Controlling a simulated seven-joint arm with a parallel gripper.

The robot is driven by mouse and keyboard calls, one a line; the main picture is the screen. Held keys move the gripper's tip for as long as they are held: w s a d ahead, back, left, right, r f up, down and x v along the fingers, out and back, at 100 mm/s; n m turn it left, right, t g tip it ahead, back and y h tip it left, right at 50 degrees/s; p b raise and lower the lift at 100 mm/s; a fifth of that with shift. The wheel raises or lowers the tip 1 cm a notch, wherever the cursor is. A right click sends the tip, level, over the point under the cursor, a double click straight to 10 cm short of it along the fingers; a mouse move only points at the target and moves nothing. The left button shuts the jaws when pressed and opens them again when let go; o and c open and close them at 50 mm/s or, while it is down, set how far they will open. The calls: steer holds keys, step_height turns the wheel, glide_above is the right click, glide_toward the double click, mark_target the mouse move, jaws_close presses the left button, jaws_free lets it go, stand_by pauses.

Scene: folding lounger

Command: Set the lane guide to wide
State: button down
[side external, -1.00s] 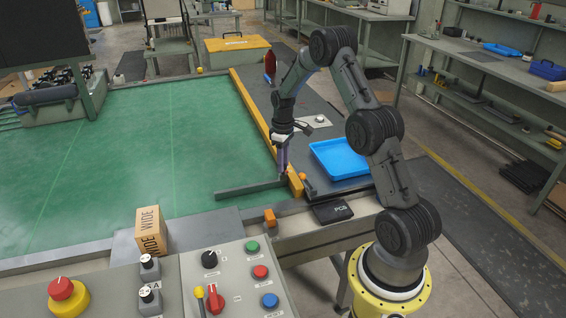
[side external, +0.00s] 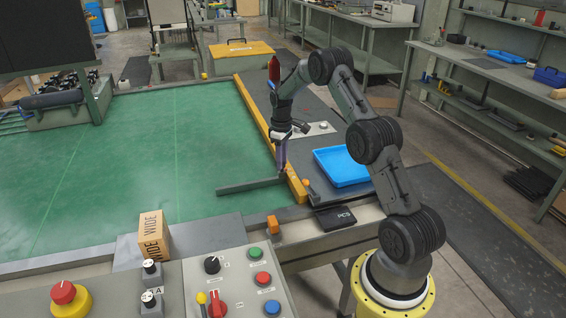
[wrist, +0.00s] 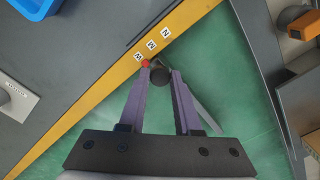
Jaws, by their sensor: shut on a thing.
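The lane guide (side external: 240,187) is a thin dark grey bar lying across the right edge of the green bed, against the yellow rail (side external: 259,123). In the wrist view it shows partly as a grey strip (wrist: 207,118) behind the right finger. My gripper (wrist: 160,74) has its purple fingers shut on the guide's dark round knob (wrist: 160,76). A small red mark (wrist: 146,63) beside the left fingertip lies closest to the W label (wrist: 138,57); M and N follow up the rail. From the side, my gripper (side external: 281,170) is at the bar's right end.
A blue tray (side external: 342,167) and a dark PCS box (side external: 335,217) lie right of the rail. An orange block (side external: 272,224) is at the near edge. The green bed beyond the guide is clear.

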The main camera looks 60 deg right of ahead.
steer(key=shift+w+d+r, duration=0.1)
steer(key=shift+w+d, duration=0.15)
steer(key=c, duration=0.9)
jaws_free()
steer(key=shift+o, duration=1.4)
steer(key=shift+s, duration=0.1)
step_height(320, 180, up, 14)
steer(key=shift+a, duration=0.1)
